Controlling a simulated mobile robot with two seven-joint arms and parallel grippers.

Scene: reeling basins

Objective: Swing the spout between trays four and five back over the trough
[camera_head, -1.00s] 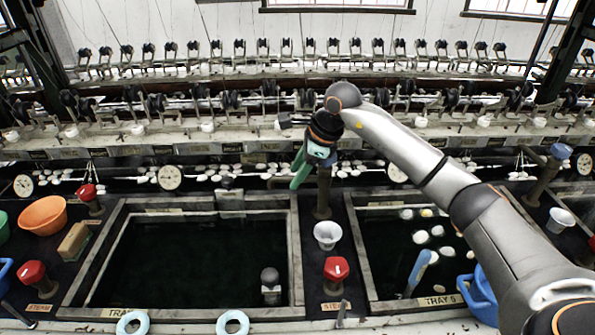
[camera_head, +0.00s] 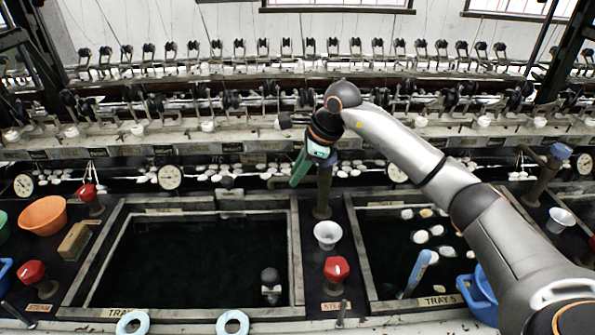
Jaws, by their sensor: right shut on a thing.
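The spout's dark upright post (camera_head: 322,198) stands on the deck between the dark-water basin of tray four (camera_head: 122,250) and tray five (camera_head: 352,240). My right gripper (camera_head: 322,163) is at the top of this post and is shut on the spout; its fingers and the spout's head largely hide each other. A green bar (camera_head: 299,169) slants down and left beside the gripper, near the back right corner of tray four; I cannot tell what it belongs to. The trough with white cocoons (camera_head: 225,174) runs behind the trays. My left gripper is not in view.
A white cup (camera_head: 327,235) and a red steam valve (camera_head: 336,269) stand in front of the post. Another spout with a blue cap (camera_head: 561,151) stands at the right. Round gauges (camera_head: 170,176) and the reeling rail (camera_head: 230,135) lie behind. A blue basket (camera_head: 480,298) is beside tray five.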

